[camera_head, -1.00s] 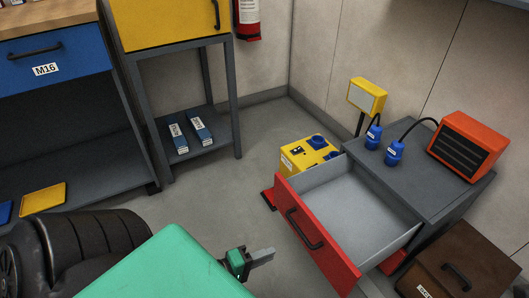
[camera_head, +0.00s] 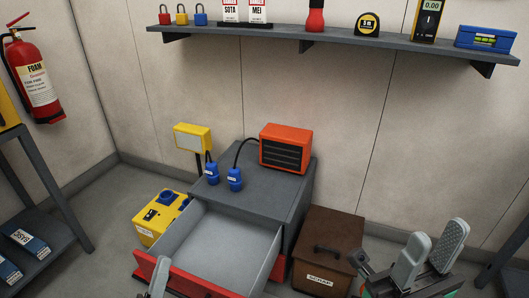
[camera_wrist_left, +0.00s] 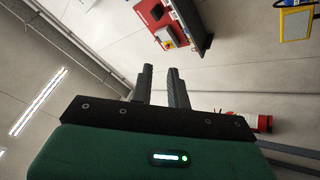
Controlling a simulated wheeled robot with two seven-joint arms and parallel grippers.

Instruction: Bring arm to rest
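My left gripper (camera_head: 158,275) shows only as a grey finger tip at the bottom edge of the head view, in front of the red drawer front (camera_head: 190,282). In the left wrist view its two dark fingers (camera_wrist_left: 162,88) stand apart with nothing between them. My right gripper (camera_head: 430,252) is at the bottom right of the head view, its two grey fingers pointing up and apart, with nothing seen between them.
A wall shelf (camera_head: 340,40) runs above. A fire extinguisher (camera_head: 35,75) hangs left.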

